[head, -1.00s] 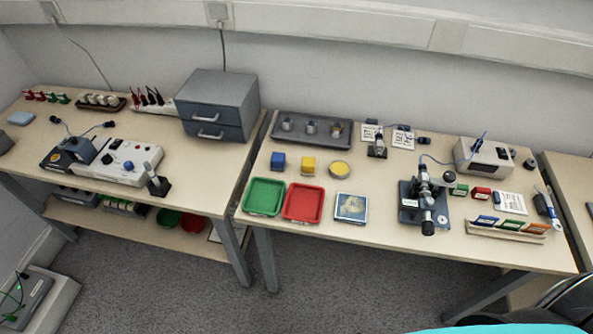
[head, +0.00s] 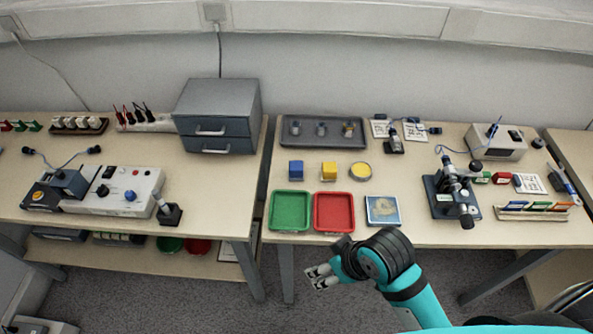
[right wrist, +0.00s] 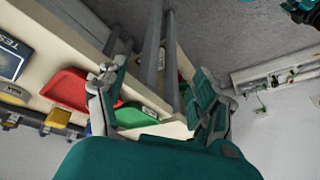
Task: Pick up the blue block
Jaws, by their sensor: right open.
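The blue block (head: 296,168) sits on the right-hand table in the head view, behind the green tray (head: 274,212) and left of the yellow block (head: 328,169). It stands apart from both. My right gripper (head: 314,278) is open and empty. It is in front of the table's front edge, below and slightly right of the blue block in the picture. In the right wrist view its two fingers (right wrist: 155,95) are spread apart, and the blue block is not clearly seen there. My left gripper is not in view.
A red tray (head: 334,231) lies right of the green one, with a yellow disc (head: 360,171) behind. A microscope (head: 455,190) stands farther right. A long grey tray (head: 290,141) lies behind the blocks. A drawer cabinet (head: 220,112) stands to the left.

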